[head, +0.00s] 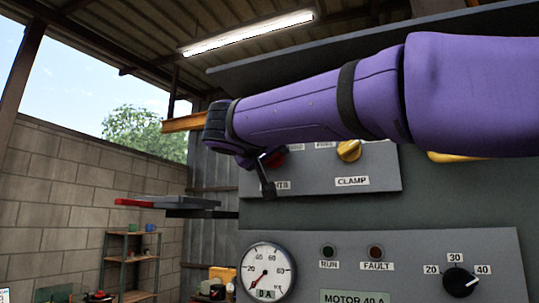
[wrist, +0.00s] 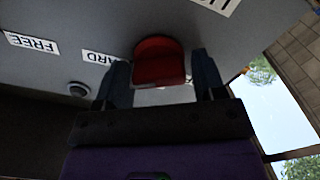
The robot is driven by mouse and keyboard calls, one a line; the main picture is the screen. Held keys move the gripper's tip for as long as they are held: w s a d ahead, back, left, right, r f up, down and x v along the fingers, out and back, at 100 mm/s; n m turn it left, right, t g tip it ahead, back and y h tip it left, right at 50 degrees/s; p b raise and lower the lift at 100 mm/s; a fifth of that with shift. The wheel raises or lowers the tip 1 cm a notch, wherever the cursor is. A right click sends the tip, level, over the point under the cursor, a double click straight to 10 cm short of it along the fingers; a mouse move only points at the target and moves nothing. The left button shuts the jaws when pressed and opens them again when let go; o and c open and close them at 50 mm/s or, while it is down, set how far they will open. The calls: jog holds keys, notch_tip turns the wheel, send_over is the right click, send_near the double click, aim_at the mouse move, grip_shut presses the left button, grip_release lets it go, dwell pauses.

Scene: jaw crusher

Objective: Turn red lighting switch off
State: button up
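The red lighting switch (wrist: 160,62) is a red knob on a grey panel. In the wrist view it sits between the two dark fingers of my gripper (wrist: 160,82), with small gaps visible on both sides. In the head view my gripper (head: 268,172) is at the left part of the upper panel (head: 375,158), and a bit of the red switch (head: 277,157) shows beside a finger. The gripper is open around the knob. My purple arm and gripper hide most of the switch and part of its label in the head view.
A yellow CLAMP knob (head: 349,151) is right of the switch. A lower panel holds a gauge (head: 266,272), RUN and FAULT lamps, and a black dial (head: 460,281). A red-handled grey piece (head: 165,202) juts out at left. The ceiling tube light (head: 250,33) is lit.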

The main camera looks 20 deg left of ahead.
jog(key=c, duration=0.6)
jog(key=n, duration=0.5)
jog(key=shift+a+f+n, duration=0.1)
jog(key=shift+n, duration=0.2)
jog(key=n, duration=0.5)
jog(key=shift+f, duration=0.1)
jog(key=n, duration=0.6)
jog(key=shift+f+n, duration=0.1)
jog(key=shift+n, duration=0.3)
jog(key=n, duration=0.6)
jog(key=shift+f, duration=0.1)
jog(key=shift+n, duration=0.4)
